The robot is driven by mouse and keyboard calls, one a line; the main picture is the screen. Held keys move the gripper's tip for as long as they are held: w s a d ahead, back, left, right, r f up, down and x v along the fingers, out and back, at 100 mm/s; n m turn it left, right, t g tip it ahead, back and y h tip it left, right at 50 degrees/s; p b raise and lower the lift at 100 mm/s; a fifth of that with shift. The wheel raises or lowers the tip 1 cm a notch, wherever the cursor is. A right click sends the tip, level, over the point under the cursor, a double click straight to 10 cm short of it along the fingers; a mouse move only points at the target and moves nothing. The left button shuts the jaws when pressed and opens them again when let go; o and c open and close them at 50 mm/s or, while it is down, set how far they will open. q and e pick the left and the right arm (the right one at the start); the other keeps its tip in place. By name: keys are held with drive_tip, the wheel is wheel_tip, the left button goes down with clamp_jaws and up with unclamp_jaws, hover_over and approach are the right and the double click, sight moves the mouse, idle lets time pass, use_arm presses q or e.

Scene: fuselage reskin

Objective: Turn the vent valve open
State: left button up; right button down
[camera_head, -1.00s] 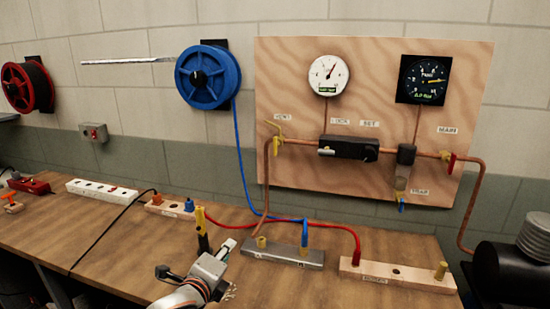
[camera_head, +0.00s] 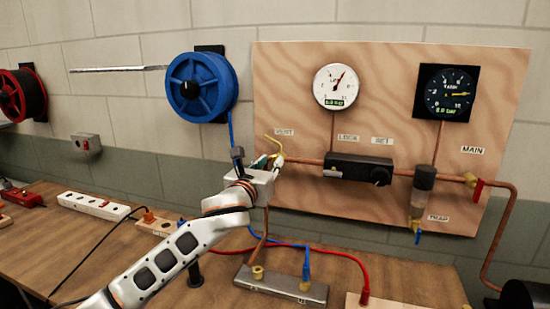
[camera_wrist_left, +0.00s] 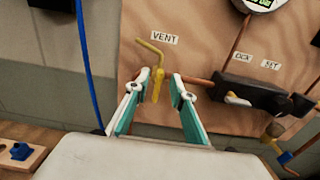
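The vent valve's yellow lever (camera_wrist_left: 158,85) hangs roughly straight down at the left end of the copper pipe, below the VENT label (camera_wrist_left: 164,38). A bent yellow tube (camera_wrist_left: 150,47) rises above it; this tube (camera_head: 274,139) also shows in the head view. My left gripper (camera_wrist_left: 157,84) is open, its two teal-lined fingers on either side of the lever with a gap visible at each side. In the head view my left gripper (camera_head: 268,162) is at the board's left edge and hides most of the valve. My right gripper is in neither view.
The wooden board carries a white gauge (camera_head: 337,86), a dark tank gauge (camera_head: 450,92), a black regulator (camera_head: 358,170) and a red main valve handle (camera_head: 478,190). A blue hose (camera_head: 232,130) hangs from the blue reel close to my gripper. Blocks and cables lie on the bench.

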sight(274, 159)
use_arm(q)
drive_tip(key=shift+x, duration=2.2)
drive_tip(key=shift+c, duration=0.5)
clamp_jaws()
